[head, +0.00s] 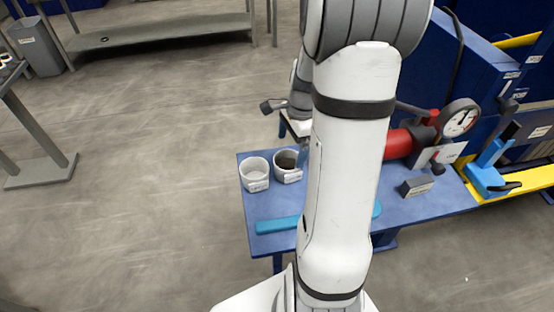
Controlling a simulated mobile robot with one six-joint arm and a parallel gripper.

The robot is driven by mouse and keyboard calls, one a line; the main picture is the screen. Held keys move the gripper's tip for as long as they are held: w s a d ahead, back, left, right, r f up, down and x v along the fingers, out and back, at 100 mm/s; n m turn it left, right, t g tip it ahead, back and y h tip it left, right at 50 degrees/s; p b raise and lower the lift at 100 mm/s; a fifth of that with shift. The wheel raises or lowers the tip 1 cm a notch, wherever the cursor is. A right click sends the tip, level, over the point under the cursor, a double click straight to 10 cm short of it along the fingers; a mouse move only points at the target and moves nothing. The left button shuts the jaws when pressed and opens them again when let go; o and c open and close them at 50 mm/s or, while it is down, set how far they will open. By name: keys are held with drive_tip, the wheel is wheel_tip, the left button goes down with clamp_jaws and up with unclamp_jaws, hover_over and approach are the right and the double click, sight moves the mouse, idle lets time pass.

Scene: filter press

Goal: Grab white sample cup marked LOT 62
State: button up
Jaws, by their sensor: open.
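Two white cups stand side by side at the left end of the blue table. The left cup (255,174) has a pale inside and a label on its front. The right cup (288,175) holds something dark and also has a label. The lettering on both is too small to read, so I cannot tell which is LOT 62.
The blue table (415,205) carries a teal bar (278,225) in front of the cups. A red pump with a gauge (459,119), a dark labelled block (416,186) and a blue tool (488,170) stand at right. The floor left of the table is clear.

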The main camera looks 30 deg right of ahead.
sight(287, 160)
drive_tip(key=f, duration=0.2)
drive_tip(key=a+f, duration=0.1)
drive_tip(key=f, duration=0.4)
drive_tip(key=shift+s+a+f, duration=0.1)
drive_tip(key=shift+a+f, duration=0.2)
drive_tip(key=shift+c, duration=0.3)
drive_tip(key=c, duration=1)
